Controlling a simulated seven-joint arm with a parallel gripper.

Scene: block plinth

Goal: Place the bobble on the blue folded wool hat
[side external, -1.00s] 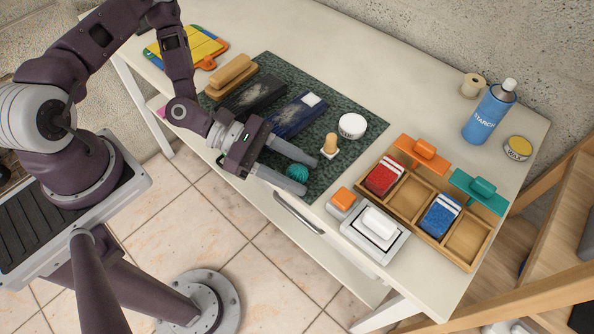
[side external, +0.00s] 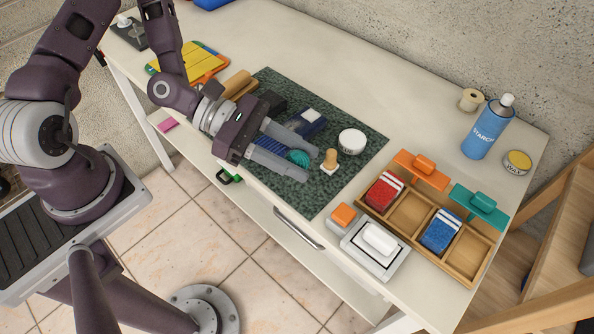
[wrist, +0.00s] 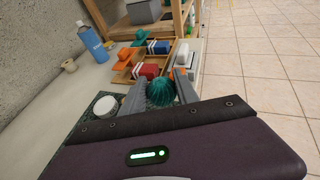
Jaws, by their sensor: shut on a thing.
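The bobble (side external: 299,158) is a teal, ridged ball. My gripper (side external: 303,154) is shut on it, with one finger on each side; the wrist view shows the bobble (wrist: 161,91) between the fingertips. They are over the dark green mat (side external: 350,177); the height is hard to tell. A dark blue piece with a white patch (side external: 311,115), apparently the blue folded wool hat, lies on the mat behind my gripper. Its ribbed blue part shows between my fingers, and the rest is partly hidden.
A wooden-knobbed piece (side external: 330,161) stands just right of the bobble, and a white round tub (side external: 352,141) behind it. A wooden tray (side external: 408,215) with red and blue blocks stands at the right. A starch can (side external: 487,127) is at the back. The front right of the mat is clear.

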